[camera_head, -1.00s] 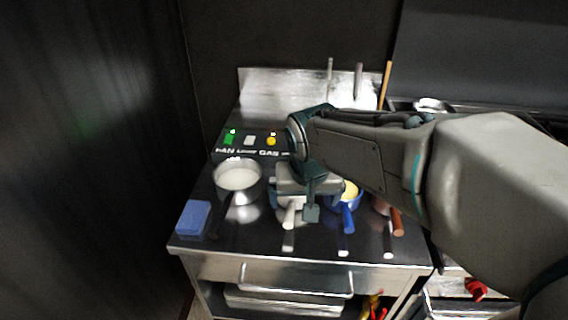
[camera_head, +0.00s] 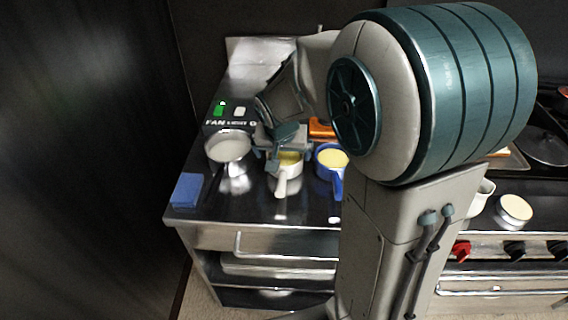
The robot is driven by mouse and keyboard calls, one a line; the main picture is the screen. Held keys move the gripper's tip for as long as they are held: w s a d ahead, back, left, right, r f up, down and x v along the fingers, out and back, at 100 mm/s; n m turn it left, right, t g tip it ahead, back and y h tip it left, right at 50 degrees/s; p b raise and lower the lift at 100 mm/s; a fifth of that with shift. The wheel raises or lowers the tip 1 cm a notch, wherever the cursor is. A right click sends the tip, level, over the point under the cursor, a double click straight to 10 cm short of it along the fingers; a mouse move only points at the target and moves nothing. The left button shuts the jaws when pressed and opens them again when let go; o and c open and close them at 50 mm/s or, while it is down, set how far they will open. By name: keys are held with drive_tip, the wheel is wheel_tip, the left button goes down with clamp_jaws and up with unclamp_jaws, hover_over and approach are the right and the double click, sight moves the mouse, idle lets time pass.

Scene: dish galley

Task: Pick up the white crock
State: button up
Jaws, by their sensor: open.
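The white crock (camera_head: 286,171) stands on the steel counter, with yellow contents and a white handle that points toward the front edge. My gripper (camera_head: 279,156) is open at the crock's far side, just above its rim, and covers part of it. I cannot tell whether the fingers touch the crock or straddle its wall.
A blue crock (camera_head: 331,176) stands close to the right, with an orange item (camera_head: 321,128) behind. A metal pan (camera_head: 228,147) and a blue sponge (camera_head: 186,190) are to the left. A cream-topped round pot (camera_head: 513,210) is far right.

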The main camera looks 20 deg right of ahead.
sight(285, 158)
drive_tip(key=shift+p+x, duration=0.4)
drive_tip(key=shift+x, duration=2.15)
drive_tip(key=shift+d+r, duration=0.15)
drive_tip(key=c, duration=1.1)
